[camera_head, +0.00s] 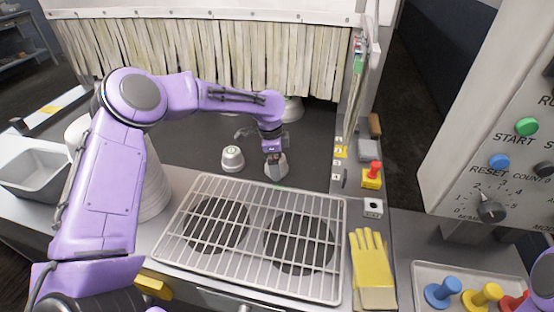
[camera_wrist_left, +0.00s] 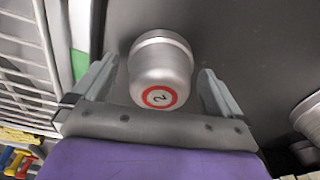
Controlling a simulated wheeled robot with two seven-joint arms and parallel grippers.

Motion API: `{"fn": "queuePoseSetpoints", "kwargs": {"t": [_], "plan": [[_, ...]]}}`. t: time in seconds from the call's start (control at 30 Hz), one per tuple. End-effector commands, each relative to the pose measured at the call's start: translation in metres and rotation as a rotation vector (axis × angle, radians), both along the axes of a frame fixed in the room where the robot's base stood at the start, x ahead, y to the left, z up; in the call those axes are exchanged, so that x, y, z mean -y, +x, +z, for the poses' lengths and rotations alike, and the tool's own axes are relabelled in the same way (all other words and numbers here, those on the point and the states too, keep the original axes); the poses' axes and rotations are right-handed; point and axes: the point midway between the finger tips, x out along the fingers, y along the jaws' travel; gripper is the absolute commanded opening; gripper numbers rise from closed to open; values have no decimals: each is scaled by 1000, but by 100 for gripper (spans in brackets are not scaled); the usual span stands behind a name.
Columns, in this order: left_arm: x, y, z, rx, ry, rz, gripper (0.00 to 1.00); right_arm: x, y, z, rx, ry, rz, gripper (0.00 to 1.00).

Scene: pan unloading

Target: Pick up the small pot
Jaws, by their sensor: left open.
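The small pot (camera_head: 232,158) is a metal cup-like pot standing on the dark surface behind the wire rack. In the left wrist view the small pot (camera_wrist_left: 160,70) shows a round red-ringed label with a 2. My right gripper is out of view; only a bit of my right arm shows at the right edge.
The wire rack (camera_head: 185,243) lies in front, over two dark round plates. A larger metal pot (camera_head: 293,108) stands behind my left wrist, partly hidden. A strip curtain (camera_head: 215,60) hangs at the back. A red button (camera_head: 374,168) and yellow gloves (camera_head: 372,275) are to the right.

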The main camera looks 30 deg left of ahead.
Motion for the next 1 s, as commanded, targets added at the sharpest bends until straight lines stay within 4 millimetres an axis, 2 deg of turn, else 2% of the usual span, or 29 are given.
{"fn": "queuePoseSetpoints", "kwargs": {"t": [0.23,0.27,0.4,0.43,0.77,0.87,0.97,1.0], "plan": [[1,1,-6,2,1,0,100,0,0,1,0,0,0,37],[1,1,-6,2,0,0,97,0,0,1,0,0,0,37],[1,1,-6,2,0,0,51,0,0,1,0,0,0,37],[1,1,-6,2,0,0,47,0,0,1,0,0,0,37],[1,1,-3,4,-1,0,46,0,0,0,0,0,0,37],[1,2,7,4,1,-1,46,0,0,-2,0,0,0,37],[2,2,25,6,0,0,46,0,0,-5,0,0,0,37],[6,-4,33,5,-1,-3,46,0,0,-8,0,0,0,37]]}}
